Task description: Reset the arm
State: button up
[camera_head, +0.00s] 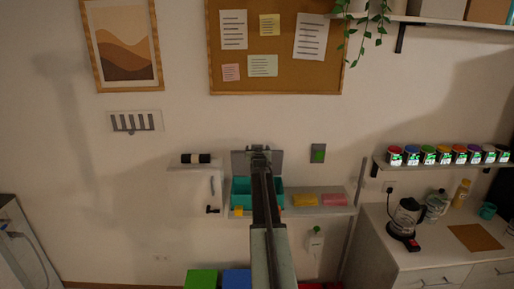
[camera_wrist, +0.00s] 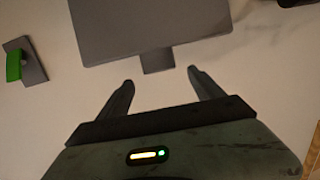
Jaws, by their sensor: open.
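My arm reaches forward through the middle of the head view, and my gripper (camera_head: 259,150) is at its far end, small and dark. In the wrist view my gripper (camera_wrist: 160,78) is open, with its two dark fingers apart and nothing between them. A dark grey panel (camera_wrist: 135,25) with a short tab is just beyond the fingertips. The head view shows a grey panel (camera_head: 240,160) behind the gripper, above a teal bin (camera_head: 240,186). The arm hides part of the bin.
A small wall shelf (camera_head: 335,210) holds yellow and pink items. A grey wall plate (camera_head: 318,153) has a green square. Spice dispensers (camera_head: 428,155) line a shelf at right, above a counter with a kettle (camera_head: 407,216). Green (camera_head: 201,278) and blue (camera_head: 237,278) boxes are low in front.

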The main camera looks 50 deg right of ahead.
jog(key=v, duration=0.3)
jog(key=shift+s+a, duration=0.25)
